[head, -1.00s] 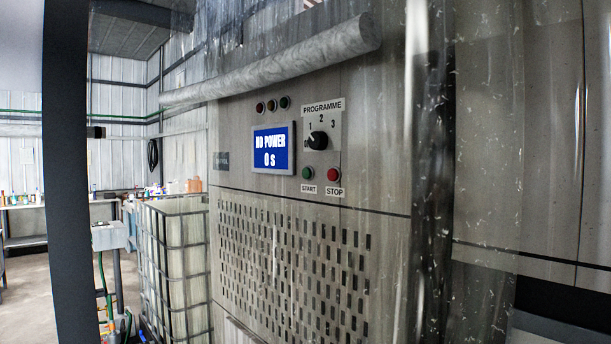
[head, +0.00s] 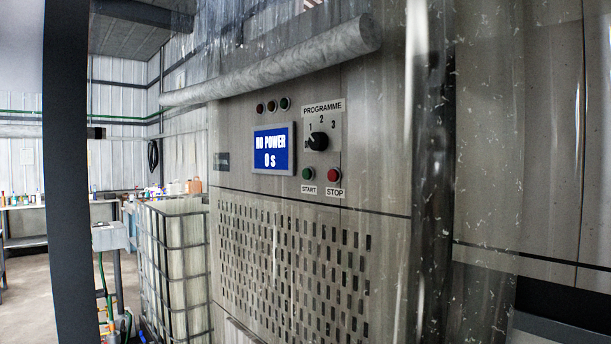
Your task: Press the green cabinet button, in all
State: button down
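The green button (head: 307,173) sits on the grey metal cabinet (head: 250,205), above a label reading START. A red button (head: 333,175) with a STOP label is just to its right. A blue display (head: 273,149) up and left of the buttons reads "NO POWER 0 s". A black programme knob (head: 318,141) with positions 1, 2 and 3 is above the buttons. A row of small round lamps (head: 272,106) is above the display; they look dim. My gripper is not in the head view.
A grey horizontal pipe (head: 290,63) crosses above the panel. A caged white tank (head: 178,265) stands left of the cabinet. Clear, streaked plastic (head: 490,150) hangs at the right. A dark upright post (head: 72,180) is at the left, with a bench (head: 60,205) behind.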

aim_at(307, 173)
jog(key=u, duration=0.3)
jog(key=k, duration=0.8)
jog(key=u, duration=0.6)
jog(key=k, duration=0.55)
jog(key=z, duration=0.3)
jog(key=i, duration=0.5)
jog(key=z, duration=0.6)
jog(key=i, duration=0.7)
jog(key=u, duration=0.7)
jog(key=i, duration=0.75)
jog(key=u, duration=0.85)
